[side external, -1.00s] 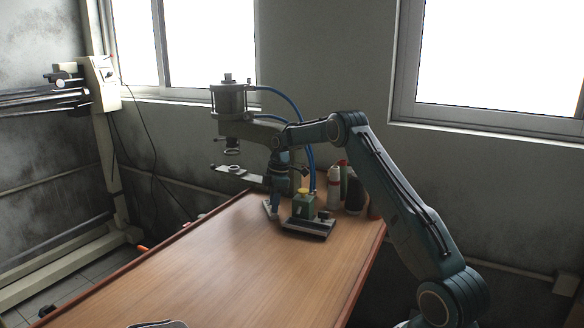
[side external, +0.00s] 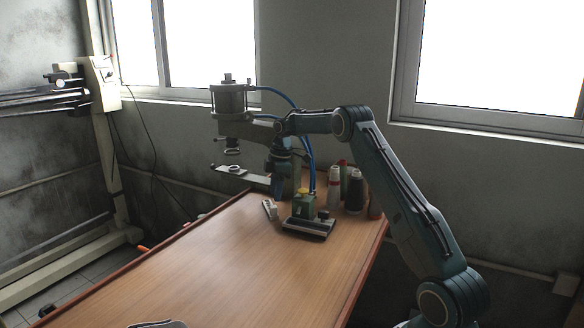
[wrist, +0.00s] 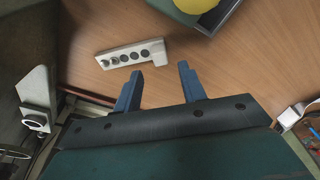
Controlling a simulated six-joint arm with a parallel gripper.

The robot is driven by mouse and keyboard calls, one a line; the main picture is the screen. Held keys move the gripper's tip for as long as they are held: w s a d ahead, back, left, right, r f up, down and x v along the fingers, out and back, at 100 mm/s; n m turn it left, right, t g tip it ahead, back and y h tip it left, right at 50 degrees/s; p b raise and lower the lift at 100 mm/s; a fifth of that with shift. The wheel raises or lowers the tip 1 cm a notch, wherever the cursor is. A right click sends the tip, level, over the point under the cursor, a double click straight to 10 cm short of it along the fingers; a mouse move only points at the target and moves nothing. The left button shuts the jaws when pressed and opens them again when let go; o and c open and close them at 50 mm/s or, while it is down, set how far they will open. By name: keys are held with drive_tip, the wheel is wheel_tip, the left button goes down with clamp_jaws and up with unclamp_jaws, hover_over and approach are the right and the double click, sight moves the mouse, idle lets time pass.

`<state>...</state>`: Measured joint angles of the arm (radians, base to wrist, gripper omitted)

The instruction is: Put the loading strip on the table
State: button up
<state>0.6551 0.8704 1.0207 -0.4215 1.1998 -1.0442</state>
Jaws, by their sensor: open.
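The loading strip (wrist: 133,54) is a pale strip with several dark round holes and a thicker end block. In the wrist view it lies on the wooden table, just beyond my fingertips. In the side view it (side external: 270,209) lies near the far left edge of the table, left of the green control box. My gripper (wrist: 160,72) is open and empty, its two blue fingers apart. In the side view my gripper (side external: 278,194) hangs above the strip, clear of it. The table (side external: 215,270) is brown wood.
A green box with a yellow button (side external: 304,204) stands on a dark base right of the strip. Several bottles (side external: 355,190) stand behind it. The pneumatic press (side external: 230,125) with a flat arm rises at the far left. The table's front is mostly clear.

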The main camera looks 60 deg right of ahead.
drive_tip(key=shift+s+d+r, duration=0.1)
drive_tip(key=shift+r, duration=0.7)
drive_tip(key=shift+s+d+r, duration=0.1)
drive_tip(key=shift+r, duration=0.7)
drive_tip(key=shift+a, duration=0.1)
drive_tip(key=shift+a+r, duration=0.15)
drive_tip(key=shift+r, duration=0.05)
drive_tip(key=s+a+r+m+t, duration=0.1)
drive_tip(key=s+a+r, duration=0.35)
drive_tip(key=a, duration=0.35)
drive_tip(key=s+a+r+m, duration=0.2)
drive_tip(key=s+a+r, duration=0.1)
drive_tip(key=a+r, duration=0.35)
drive_tip(key=s+a+r+m+t, duration=0.1)
drive_tip(key=s+a+r, duration=0.2)
drive_tip(key=a+r, duration=0.35)
drive_tip(key=s+a+f+m, duration=0.1)
drive_tip(key=s+a+f, duration=0.1)
drive_tip(key=s, duration=0.5)
drive_tip(key=s+a+f+m+t, duration=0.1)
drive_tip(key=s+a+f+m, duration=0.1)
drive_tip(key=s+a, duration=0.3)
drive_tip(key=s+a+f+m+t+h, duration=0.1)
drive_tip(key=s+a+f+m, duration=0.1)
drive_tip(key=s, duration=0.8)
drive_tip(key=shift+s+a+f, duration=0.3)
drive_tip(key=shift+a+f, duration=0.35)
drive_tip(key=shift+a, duration=0.55)
